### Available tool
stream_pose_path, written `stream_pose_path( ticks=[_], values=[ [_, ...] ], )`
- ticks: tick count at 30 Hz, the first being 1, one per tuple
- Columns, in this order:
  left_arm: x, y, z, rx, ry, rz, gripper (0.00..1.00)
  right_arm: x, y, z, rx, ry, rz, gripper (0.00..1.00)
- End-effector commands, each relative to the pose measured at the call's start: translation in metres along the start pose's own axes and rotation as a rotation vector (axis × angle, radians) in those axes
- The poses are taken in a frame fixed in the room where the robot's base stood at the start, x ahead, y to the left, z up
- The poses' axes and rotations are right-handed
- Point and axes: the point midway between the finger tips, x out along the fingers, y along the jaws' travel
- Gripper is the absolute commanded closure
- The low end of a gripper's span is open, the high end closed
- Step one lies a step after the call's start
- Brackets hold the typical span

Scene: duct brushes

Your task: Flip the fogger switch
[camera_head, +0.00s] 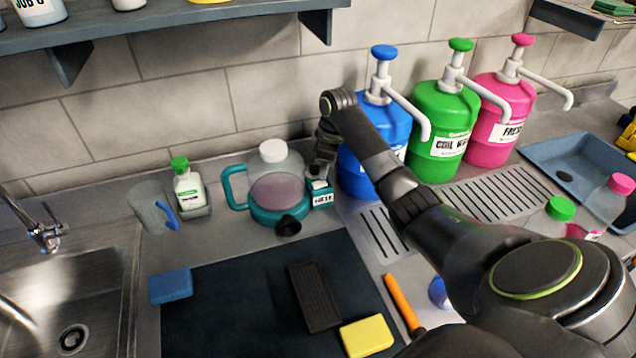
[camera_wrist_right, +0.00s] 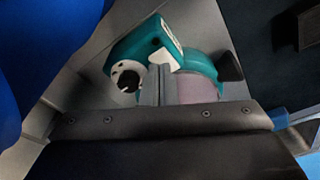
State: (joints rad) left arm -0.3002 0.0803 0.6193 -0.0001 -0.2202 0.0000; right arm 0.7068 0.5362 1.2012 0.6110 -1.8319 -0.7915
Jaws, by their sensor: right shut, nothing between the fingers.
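The fogger (camera_head: 264,212) is a teal unit with a clear tank of pinkish liquid, a white cap and a black nozzle. It stands on the counter by the wall. A teal box with a white label (camera_head: 321,199) is on its right side. In the right wrist view the fogger (camera_wrist_right: 205,62) shows with a white round switch plate and a black switch (camera_wrist_right: 127,79) on it. My right gripper (camera_head: 318,168) is shut and empty, just above the teal box. Its fingertips (camera_wrist_right: 156,84) appear right beside the switch; contact cannot be told. My left gripper is not in view.
Blue (camera_head: 360,165), green (camera_head: 440,120) and pink (camera_head: 503,105) pump jugs stand right of the fogger, the blue one close to my gripper. A green-capped bottle (camera_head: 188,188) and a grey jug (camera_head: 152,207) stand left. A dark mat (camera_head: 230,300) lies in front.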

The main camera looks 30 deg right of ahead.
Motion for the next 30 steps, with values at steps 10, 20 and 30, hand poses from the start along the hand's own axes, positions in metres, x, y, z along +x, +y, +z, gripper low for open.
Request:
stream_pose_path(
  ticks=[10, 20, 30],
  values=[
    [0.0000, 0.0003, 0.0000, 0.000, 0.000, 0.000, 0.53, 0.0000, 0.0000, 0.0001, 0.000, 0.000, 0.000, 1.00],
    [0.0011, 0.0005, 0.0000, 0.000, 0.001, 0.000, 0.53, 0.0033, 0.0000, 0.0006, 0.000, 0.000, 0.000, 1.00],
    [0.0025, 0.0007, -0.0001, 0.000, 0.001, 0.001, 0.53, 0.0084, 0.0001, 0.0012, 0.000, 0.000, 0.000, 1.00]
  ],
)
